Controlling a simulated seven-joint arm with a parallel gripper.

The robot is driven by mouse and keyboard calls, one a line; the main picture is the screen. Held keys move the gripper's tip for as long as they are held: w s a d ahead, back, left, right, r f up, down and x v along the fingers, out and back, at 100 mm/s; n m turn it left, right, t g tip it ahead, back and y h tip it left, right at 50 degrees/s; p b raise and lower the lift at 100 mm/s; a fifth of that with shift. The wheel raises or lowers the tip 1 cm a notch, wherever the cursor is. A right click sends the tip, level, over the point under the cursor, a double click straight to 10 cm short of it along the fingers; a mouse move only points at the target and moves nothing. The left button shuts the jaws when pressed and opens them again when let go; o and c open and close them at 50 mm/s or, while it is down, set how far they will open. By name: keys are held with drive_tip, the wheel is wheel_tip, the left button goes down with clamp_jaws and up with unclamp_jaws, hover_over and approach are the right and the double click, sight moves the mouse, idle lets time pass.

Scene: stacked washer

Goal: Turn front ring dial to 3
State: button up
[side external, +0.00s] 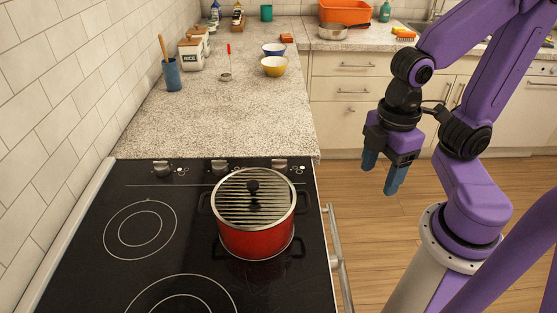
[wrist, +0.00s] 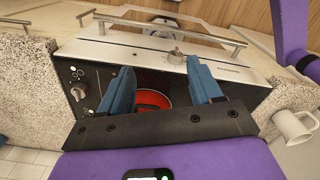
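My gripper (side external: 382,175) is open and empty, with its blue fingers pointing down over the floor to the right of the stove. In the side view, three silver dials stand along the cooktop's far edge: a left dial (side external: 162,168), a middle dial (side external: 219,167) and a right dial (side external: 280,164). Small markings beside them are too small to read. My gripper is apart from all dials. I cannot tell which number any dial points to.
A red pot (side external: 256,229) with a lid sits on the black cooktop (side external: 80,272); it partly shows in the wrist view (wrist: 153,98). A bar handle (side external: 336,255) runs along the stove front. Bowls and jars stand on the far counter (side external: 200,118). A white mug (wrist: 292,127) is at right.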

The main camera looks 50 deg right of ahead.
drive_tip(key=w+a+r+n, duration=0.2)
drive_tip(key=w+n, duration=0.1)
drive_tip(key=w, duration=0.4)
drive_tip(key=w+a+r+n, duration=0.1)
drive_tip(key=w+a+n, duration=0.15)
drive_tip(key=w, duration=0.45)
drive_tip(key=n, duration=0.6)
approach(279, 165)
drive_tip(key=shift+g+h, duration=0.3)
drive_tip(key=f, duration=0.8)
drive_tip(key=shift+w+d+f, duration=0.25)
drive_tip(key=shift+w+f, duration=0.1)
drive_tip(key=c, duration=1)
